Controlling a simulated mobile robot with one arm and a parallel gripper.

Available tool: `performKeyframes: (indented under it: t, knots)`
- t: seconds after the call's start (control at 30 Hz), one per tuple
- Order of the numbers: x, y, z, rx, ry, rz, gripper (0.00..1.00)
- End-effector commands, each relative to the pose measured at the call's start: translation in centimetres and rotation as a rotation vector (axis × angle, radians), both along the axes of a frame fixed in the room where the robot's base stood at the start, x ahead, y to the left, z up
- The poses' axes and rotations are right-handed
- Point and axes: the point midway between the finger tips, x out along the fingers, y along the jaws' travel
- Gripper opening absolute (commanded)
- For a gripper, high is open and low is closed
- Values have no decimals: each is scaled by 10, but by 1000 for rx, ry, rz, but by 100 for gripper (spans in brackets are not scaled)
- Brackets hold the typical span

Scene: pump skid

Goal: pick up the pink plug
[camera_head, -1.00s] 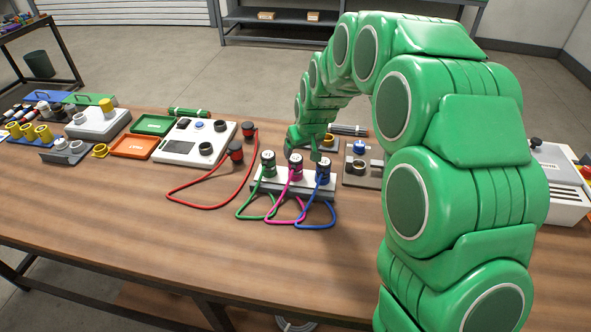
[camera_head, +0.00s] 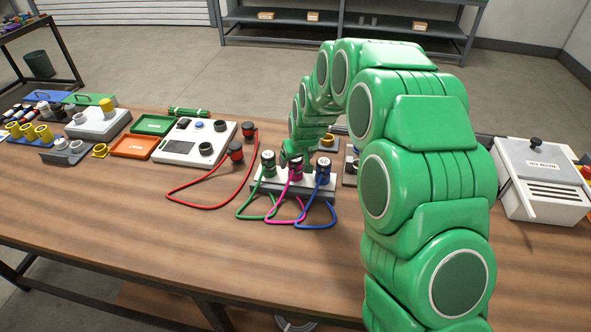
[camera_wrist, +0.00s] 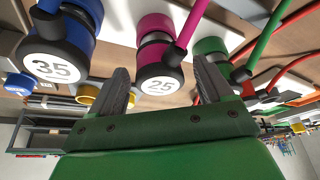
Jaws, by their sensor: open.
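The pink plug (camera_head: 296,172) stands in the middle of the white and grey holder (camera_head: 264,187), with a pink cable (camera_head: 283,221) looping from it onto the table. The green plug (camera_head: 268,163) is to its left and the blue plug (camera_head: 323,172) to its right. In the wrist view the pink plug (camera_wrist: 160,62) shows a white face marked 25. My gripper (camera_wrist: 163,88) is open there, one finger on each side of the pink plug's end, with gaps visible. The fingers lie between it and the blue plug (camera_wrist: 62,50) and green plug (camera_wrist: 213,50). In the head view my gripper is at the plug's top, partly hidden.
A red cable with two dark-topped red plugs (camera_head: 236,151) lies to the left, beside a white panel box (camera_head: 180,140). A grey-white vented box (camera_head: 540,178) stands at right. The table front (camera_head: 200,270) is clear.

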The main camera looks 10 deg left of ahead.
Motion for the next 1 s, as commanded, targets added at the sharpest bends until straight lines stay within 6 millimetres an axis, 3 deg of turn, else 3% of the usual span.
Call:
performKeyframes:
  t: [0.3, 0.7, 1.0]
  knots:
    - [2, 1, -4, 1, -1, 0, 78]
    - [1, 1, -4, 1, -1, 0, 17]
    - [1, 1, -2, 1, -1, 0, 14]
